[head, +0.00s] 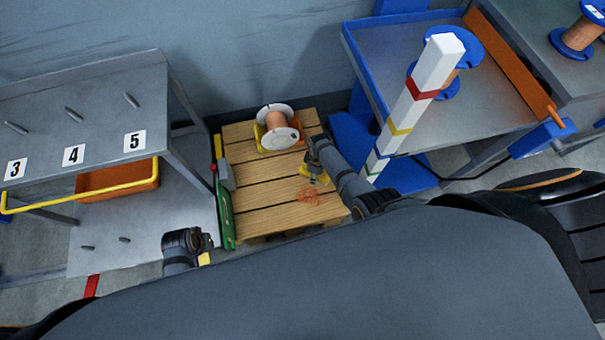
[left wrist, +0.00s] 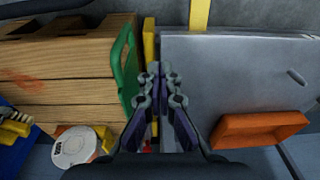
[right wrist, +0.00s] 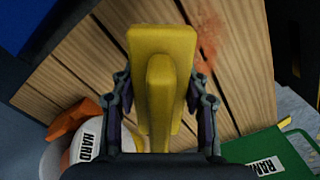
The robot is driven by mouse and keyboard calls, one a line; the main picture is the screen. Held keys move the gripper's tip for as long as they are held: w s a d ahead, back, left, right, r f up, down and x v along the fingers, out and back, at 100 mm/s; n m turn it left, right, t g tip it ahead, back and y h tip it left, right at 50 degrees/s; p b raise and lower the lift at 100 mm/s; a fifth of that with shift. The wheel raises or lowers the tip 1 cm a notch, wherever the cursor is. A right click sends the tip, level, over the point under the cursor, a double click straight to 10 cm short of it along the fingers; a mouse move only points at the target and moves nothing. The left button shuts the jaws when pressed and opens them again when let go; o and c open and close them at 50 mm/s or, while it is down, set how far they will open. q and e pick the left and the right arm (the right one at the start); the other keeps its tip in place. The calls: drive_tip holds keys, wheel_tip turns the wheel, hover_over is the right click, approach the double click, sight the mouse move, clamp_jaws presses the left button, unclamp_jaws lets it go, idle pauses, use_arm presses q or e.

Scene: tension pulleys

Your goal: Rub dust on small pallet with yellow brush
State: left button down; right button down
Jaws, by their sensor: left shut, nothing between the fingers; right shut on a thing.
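The small wooden pallet (head: 245,190) stands on the floor in the head view, with a reddish-orange dust patch (head: 312,195) on its near right boards. My right gripper (head: 318,176) is over the pallet, shut on the yellow brush (right wrist: 160,80), just beyond the dust. In the right wrist view the brush's yellow back faces the camera and hides its underside; the dust (right wrist: 210,40) shows beside it. I cannot tell if the brush touches the boards. My left gripper (left wrist: 160,78) is shut and empty, left of the pallet in the head view.
A white-flanged copper spool (head: 281,127) lies on the pallet's far part. A green object (head: 225,213) stands at its left edge. A grey shelf (head: 90,110) with an orange bin (head: 115,178) is left; a striped post (head: 415,100) and blue-edged cart (head: 375,75) are right.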

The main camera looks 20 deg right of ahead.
use_arm(q)
drive_tip(key=shift+s+a+f+p, duration=0.15)
drive_tip(key=shift+f, duration=0.4)
drive_tip(key=shift+s+a+f+p, duration=0.15)
drive_tip(key=shift+s+f, duration=0.05)
drive_tip(key=shift+f, duration=0.4)
drive_tip(key=shift+s+a+f+p, duration=0.15)
drive_tip(key=shift+f, duration=0.4)
